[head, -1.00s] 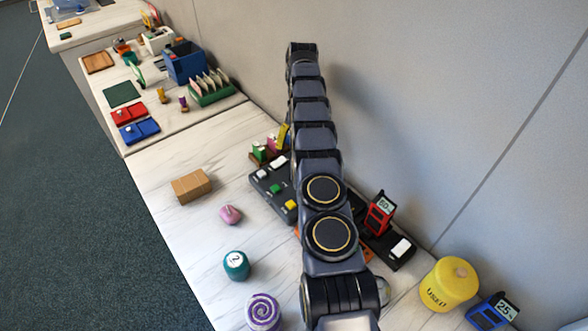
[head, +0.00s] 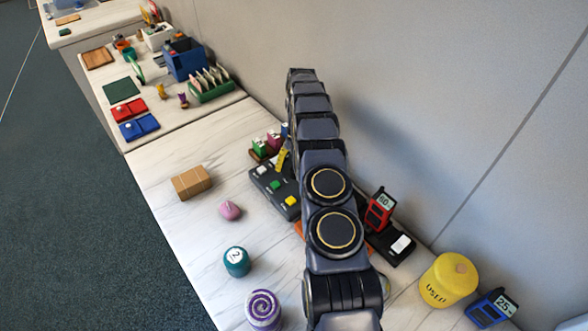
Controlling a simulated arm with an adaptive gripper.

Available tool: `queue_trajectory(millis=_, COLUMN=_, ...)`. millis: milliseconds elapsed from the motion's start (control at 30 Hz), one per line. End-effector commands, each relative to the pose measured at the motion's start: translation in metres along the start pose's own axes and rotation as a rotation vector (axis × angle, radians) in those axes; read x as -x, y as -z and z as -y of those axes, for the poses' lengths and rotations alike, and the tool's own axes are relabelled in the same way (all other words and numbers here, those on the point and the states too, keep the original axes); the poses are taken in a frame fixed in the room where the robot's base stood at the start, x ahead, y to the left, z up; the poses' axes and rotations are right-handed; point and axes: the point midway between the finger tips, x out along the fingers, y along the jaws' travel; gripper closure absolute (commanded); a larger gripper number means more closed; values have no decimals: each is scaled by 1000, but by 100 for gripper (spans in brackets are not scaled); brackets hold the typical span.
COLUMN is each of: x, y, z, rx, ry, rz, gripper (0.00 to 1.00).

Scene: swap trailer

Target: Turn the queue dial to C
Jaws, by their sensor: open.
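No dial can be made out in the head view. A dark grey panel (head: 264,182) with white, green and yellow buttons stands left of my arm, partly covered by it. A dark base (head: 398,252) with a white button shows right of the arm. An edge of something orange (head: 299,228) shows by the arm; the rest is hidden. My arm runs up the picture across the table and hides what lies behind it. My gripper is hidden behind the arm. A small tilted yellow piece (head: 282,160) shows over the panel's far end; I cannot tell whether it belongs to the gripper.
A red handheld device (head: 380,210) stands by the wall side. A yellow jar (head: 448,280) and a blue meter (head: 491,308) are at the right. A cardboard box (head: 192,182), pink item (head: 230,211), teal cylinder (head: 236,262) and purple spiral jar (head: 263,310) stand left, with free table between.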

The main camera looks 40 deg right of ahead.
Motion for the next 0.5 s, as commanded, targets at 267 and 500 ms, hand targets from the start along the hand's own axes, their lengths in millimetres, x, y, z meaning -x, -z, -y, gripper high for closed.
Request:
queue_trajectory(millis=267, x=-4, y=0, z=0, rx=-1, ry=0, rz=1, gripper=41)
queue_trajectory(millis=500, x=-4, y=0, z=0, rx=-1, ry=0, rz=1, gripper=100)
